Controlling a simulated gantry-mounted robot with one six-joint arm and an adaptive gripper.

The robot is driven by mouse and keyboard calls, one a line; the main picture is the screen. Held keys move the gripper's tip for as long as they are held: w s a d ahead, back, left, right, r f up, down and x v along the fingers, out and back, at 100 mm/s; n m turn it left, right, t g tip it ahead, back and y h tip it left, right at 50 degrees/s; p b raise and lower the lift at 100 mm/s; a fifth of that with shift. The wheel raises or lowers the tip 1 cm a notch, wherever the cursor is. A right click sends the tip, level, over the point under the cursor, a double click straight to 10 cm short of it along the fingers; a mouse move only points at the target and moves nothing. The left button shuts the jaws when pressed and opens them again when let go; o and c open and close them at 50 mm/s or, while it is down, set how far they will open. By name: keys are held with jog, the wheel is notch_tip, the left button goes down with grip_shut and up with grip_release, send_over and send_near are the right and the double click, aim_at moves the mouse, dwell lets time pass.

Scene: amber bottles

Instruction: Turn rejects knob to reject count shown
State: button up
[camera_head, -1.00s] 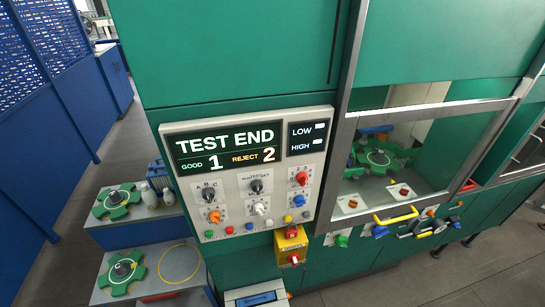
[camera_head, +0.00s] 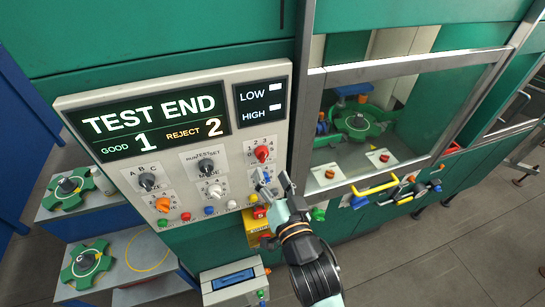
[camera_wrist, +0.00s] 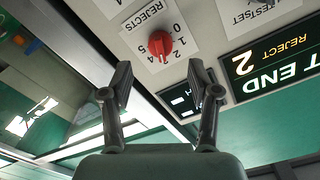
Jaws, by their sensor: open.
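The rejects knob (camera_head: 262,153) is a red knob on the white control panel (camera_head: 75,104), on a plate with printed numbers. In the wrist view the knob (camera_wrist: 158,45) appears under the word REJECTS, upside down, with numbers around it. I cannot surely read which number it points to. The display (camera_head: 150,118) reads TEST END, GOOD 1 and REJECT 2. My gripper (camera_head: 275,182) is open and empty, just below the knob in the head view. In the wrist view my fingers (camera_wrist: 161,85) are apart, with the knob beyond and between their tips, not visibly touched.
A grey knob (camera_head: 206,167), a white knob (camera_head: 214,191) and an orange knob (camera_head: 162,204) sit left of the rejects knob. A row of coloured buttons runs below them. A yellow box (camera_head: 254,230) with red knobs hangs beneath. A framed window with a yellow handle (camera_head: 376,186) is at right.

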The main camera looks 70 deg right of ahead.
aim_at(264, 159)
jog(key=p+x, duration=0.1)
jog(key=x, duration=0.5)
jog(key=shift+w+d, duration=0.15)
jog(key=shift+c, duration=0.2)
jog(key=c, duration=1.1)
